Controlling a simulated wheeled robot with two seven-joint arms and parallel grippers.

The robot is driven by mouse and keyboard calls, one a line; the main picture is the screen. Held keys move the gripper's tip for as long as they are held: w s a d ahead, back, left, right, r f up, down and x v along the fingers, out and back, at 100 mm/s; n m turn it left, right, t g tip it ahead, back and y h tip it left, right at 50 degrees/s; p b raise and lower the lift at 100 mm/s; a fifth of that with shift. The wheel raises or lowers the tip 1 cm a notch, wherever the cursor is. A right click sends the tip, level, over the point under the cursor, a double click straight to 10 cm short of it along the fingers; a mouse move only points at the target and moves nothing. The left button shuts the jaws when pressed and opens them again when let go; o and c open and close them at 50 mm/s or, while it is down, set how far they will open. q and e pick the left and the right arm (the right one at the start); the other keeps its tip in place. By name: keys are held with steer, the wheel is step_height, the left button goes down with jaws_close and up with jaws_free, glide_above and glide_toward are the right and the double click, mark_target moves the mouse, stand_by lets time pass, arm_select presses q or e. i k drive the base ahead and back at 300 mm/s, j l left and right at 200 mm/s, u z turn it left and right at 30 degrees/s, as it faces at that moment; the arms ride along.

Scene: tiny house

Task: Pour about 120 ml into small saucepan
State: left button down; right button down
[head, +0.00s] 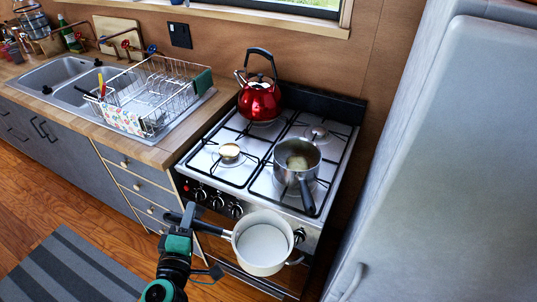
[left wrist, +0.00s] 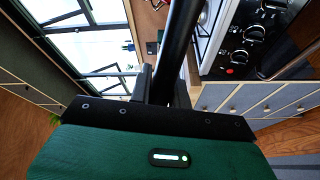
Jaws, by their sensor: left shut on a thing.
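A cream pan (head: 262,264) with a long dark handle and a small loop at its far side is held in front of the stove, roughly level. Its inside shows a smooth pale surface, which could be liquid or the bare bottom. My left gripper (head: 183,219) is shut on its handle; the dark handle (left wrist: 182,45) also runs up between the fingers in the left wrist view. A small steel saucepan (head: 297,178) stands on the front right burner, its black handle pointing toward the front. Its contents are unclear. My right gripper is not in view.
A red kettle (head: 260,101) stands on the back left burner of the stove (head: 217,178). The front left burner is free. A wire dish rack (head: 158,100) and sink (head: 62,75) are at the left. A large grey cabinet (head: 440,180) bounds the right.

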mark_target(296, 160)
steer(key=k+z, duration=0.15)
steer(key=k, duration=0.45)
steer(key=z, duration=0.95)
steer(key=k+j, duration=0.15)
steer(key=j, duration=0.2)
steer(key=k+j+z, duration=0.1)
steer(key=j, duration=0.3)
